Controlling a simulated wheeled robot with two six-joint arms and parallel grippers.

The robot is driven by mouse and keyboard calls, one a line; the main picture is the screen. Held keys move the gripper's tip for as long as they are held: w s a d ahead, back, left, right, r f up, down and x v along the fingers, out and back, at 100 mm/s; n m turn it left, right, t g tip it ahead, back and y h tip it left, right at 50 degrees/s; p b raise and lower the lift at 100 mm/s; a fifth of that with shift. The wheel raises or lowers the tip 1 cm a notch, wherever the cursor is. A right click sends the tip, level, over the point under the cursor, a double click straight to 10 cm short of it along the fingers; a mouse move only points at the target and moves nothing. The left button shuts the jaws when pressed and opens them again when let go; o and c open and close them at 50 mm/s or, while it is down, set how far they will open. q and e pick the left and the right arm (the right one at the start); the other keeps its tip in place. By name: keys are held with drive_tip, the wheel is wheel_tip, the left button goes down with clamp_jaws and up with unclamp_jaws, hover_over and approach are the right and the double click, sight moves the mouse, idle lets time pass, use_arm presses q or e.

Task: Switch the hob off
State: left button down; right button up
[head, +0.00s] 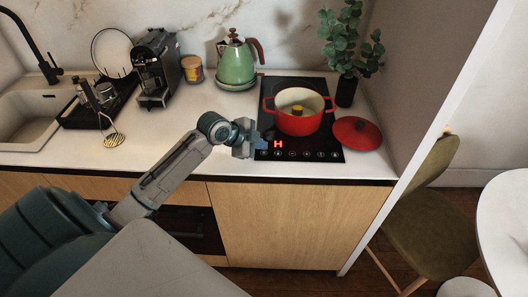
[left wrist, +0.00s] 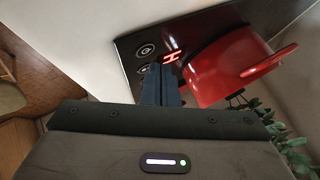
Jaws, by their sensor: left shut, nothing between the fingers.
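The black hob (head: 332,144) lies in the counter, with a red "H" (head: 278,144) lit near its front left. The "H" also shows in the left wrist view (left wrist: 171,56). A row of touch symbols (head: 306,154) runs along the hob's front edge. A red pot (head: 298,122) stands on the hob with something yellow and dark inside. My left gripper (head: 262,143) is shut and empty at the hob's front left corner. In the left wrist view its fingertips (left wrist: 160,72) cover part of the panel beside a round power symbol (left wrist: 145,50). I cannot tell whether they touch the glass. My right gripper is not in view.
A red lid (head: 357,133) lies right of the hob, near a plant in a dark vase (head: 346,90). A green kettle (head: 236,65), a coffee machine (head: 157,68) and a dish rack (head: 99,105) stand to the left. The counter front left of the hob is clear.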

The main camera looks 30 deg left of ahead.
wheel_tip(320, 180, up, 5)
drive_tip(key=p, duration=0.5)
